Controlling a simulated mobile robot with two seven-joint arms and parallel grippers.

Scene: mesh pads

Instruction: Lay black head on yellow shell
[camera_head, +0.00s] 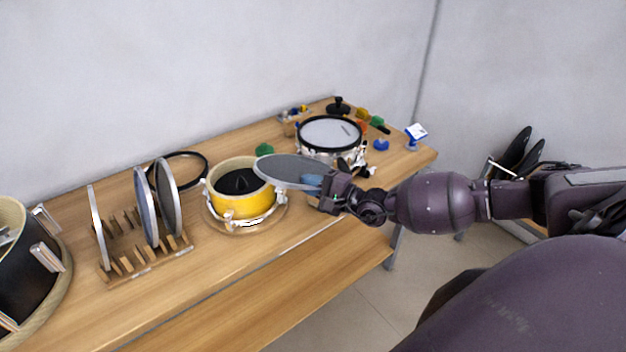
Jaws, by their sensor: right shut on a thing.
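The yellow shell (241,204) stands open side up on a round clear base on the table, with a dark inside and metal lugs around it. My right gripper (323,190) is shut on the edge of a round head (287,168). This head looks grey with a thin rim and is held nearly flat; whether it is the black head I cannot tell for sure by colour. Its left edge overlaps the shell's right rim in the picture, and it appears above the table, apart from the shell. My left gripper is not in view.
A wooden rack (147,262) with several upright heads stands left of the shell. A black hoop (180,168) lies behind it. A white-topped drum (330,132) and small coloured parts are at the back right. A black drum (22,270) stands at the left edge.

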